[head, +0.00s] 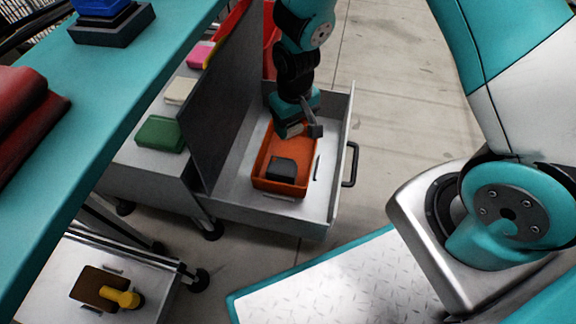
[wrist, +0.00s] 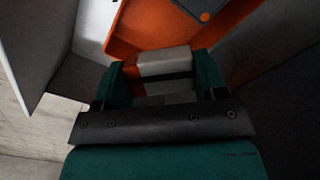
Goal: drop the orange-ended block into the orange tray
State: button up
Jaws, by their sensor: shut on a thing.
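My gripper (head: 294,122) is shut on a pale grey block (head: 291,130), which also shows between the fingers in the wrist view (wrist: 165,62). The orange tray (head: 277,187) lies in an open grey drawer. The gripper and block are over the far part of the tray in the head view; their height above it is hard to tell. In the wrist view, the tray (wrist: 124,30) is beyond the block. A dark block (head: 281,168) lies in the near part of the tray.
The drawer (head: 270,216) has raised walls around the tray, and a tall dark grey panel (head: 225,95) stands close on the left. Green (head: 159,133), cream and pink things rest on the grey surface left of it. Open floor (head: 405,110) is to the right.

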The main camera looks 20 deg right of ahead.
notch_tip(320, 180, down, 2)
jog(key=shift+f+b, duration=0.1)
jog(key=shift+b, duration=0.6)
jog(key=o, duration=1)
notch_tip(320, 180, up, 7)
jog(key=p, duration=0.5)
jog(key=shift+r, duration=0.35)
